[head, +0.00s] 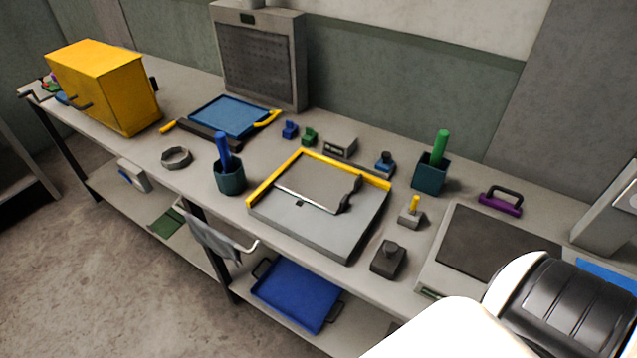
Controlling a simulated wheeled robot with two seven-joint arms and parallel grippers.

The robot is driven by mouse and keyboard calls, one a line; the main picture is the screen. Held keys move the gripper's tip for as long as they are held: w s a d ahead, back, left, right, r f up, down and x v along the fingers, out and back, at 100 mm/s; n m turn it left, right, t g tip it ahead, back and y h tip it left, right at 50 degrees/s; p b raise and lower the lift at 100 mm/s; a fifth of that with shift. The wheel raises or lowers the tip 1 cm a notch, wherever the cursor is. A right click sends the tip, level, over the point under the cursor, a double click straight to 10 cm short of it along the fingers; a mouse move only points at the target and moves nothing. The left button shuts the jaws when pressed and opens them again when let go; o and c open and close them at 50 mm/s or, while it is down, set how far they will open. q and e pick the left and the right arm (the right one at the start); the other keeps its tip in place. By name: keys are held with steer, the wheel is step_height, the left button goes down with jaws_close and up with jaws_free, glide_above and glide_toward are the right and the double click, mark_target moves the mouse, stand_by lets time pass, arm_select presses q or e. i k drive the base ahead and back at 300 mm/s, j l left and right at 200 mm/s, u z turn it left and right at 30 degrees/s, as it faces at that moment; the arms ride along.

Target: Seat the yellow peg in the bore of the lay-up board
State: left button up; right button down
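The yellow peg (414,202) stands upright in a small light grey block (411,217) on the bench, right of the lay-up board. The lay-up board (352,228) is a thick grey slab with a yellow fence along its left and back edges. A thin grey sheet (315,182) with a notched right edge lies on it. A small dark mark shows near the sheet's front edge; I cannot tell whether it is the bore. Neither gripper is in view. Part of my own white and black arm fills the lower right corner.
A dark block with a knob (388,259) stands right of the board's front. Teal cups with a blue stick (229,178) and a green stick (431,175) flank the board. A dark-topped grey plate (485,243) and a purple handle (501,202) lie right.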

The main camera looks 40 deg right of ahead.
mark_target(337, 238)
steer(key=i+j, duration=0.15)
steer(key=i, duration=0.2)
steer(key=i+j, duration=0.15)
steer(key=i, duration=0.2)
steer(key=i+j, duration=0.15)
steer(key=i, duration=0.25)
steer(key=z, duration=0.45)
steer(key=i+j+z, duration=0.1)
steer(key=z, duration=0.8)
steer(key=j+z, duration=0.1)
steer(key=z, duration=0.35)
steer(key=i+j+z, duration=0.1)
steer(key=z, duration=0.35)
